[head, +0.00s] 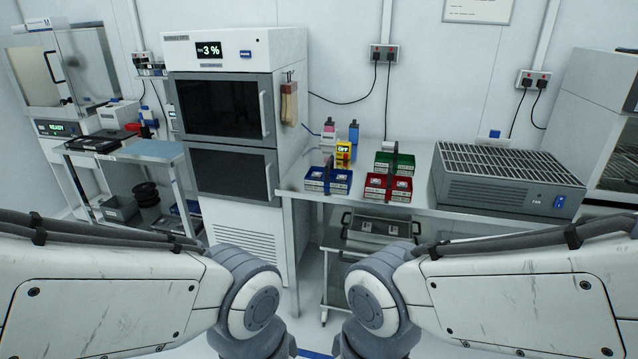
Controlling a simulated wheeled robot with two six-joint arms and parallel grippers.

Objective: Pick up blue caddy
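The blue caddy (329,181) sits on the white bench near its left front corner, with pale labelled items in it and an upright handle. A red caddy (388,188) stands to its right, and a green caddy (394,163) stands behind the red one. Both my arms come in low from the sides, and their grey joints are near the bottom middle, well short of the bench. Neither gripper shows in the head view.
A grey grated unit (508,178) fills the bench's right part. A tall cabinet (236,110) with dark doors stands left of the bench. Pink and blue bottles and a yellow "OFF" device (343,152) are behind the blue caddy. A cart (372,235) is below the bench.

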